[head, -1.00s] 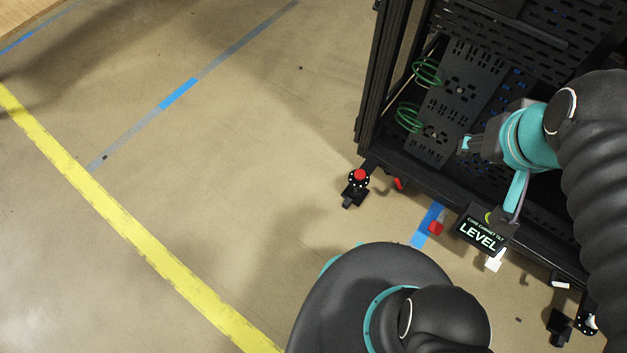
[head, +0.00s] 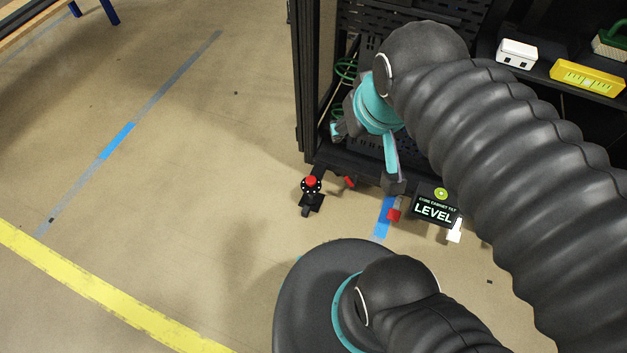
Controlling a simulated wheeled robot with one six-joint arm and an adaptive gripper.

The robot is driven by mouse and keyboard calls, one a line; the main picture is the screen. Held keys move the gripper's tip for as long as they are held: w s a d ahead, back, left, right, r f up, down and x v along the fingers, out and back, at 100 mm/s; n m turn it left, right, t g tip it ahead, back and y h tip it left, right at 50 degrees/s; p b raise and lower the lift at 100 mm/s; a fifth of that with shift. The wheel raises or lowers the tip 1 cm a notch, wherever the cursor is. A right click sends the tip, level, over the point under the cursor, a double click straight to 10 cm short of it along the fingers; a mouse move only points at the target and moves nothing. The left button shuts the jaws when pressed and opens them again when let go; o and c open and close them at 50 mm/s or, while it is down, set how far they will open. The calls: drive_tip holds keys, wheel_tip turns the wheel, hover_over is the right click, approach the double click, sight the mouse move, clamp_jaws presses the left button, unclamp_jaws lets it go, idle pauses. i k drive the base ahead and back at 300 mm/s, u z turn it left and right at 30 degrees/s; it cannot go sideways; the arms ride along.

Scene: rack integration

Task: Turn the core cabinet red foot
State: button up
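The black core cabinet (head: 307,90) stands at the top centre of the head view. Its red foot (head: 312,182) sticks out at the cabinet's front left corner, a red knob on a black round plate above a black bracket on the floor. My gripper (head: 338,132) is at the cabinet's front, above and to the right of the red foot and apart from it. Its fingers are small and partly hidden by the wrist, so their opening cannot be told. A black sign (head: 436,209) reading "CORE CABINET TILT LEVEL" sits at the cabinet's lower front edge.
Small red parts (head: 394,214) and a white part (head: 455,230) show along the cabinet's base. Floor left of the red foot is clear, with a yellow line (head: 120,300).

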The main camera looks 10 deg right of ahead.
sight(311, 180)
drive_tip(key=z, duration=2)
drive_tip(key=k, duration=0.9)
drive_tip(key=u, duration=1.4)
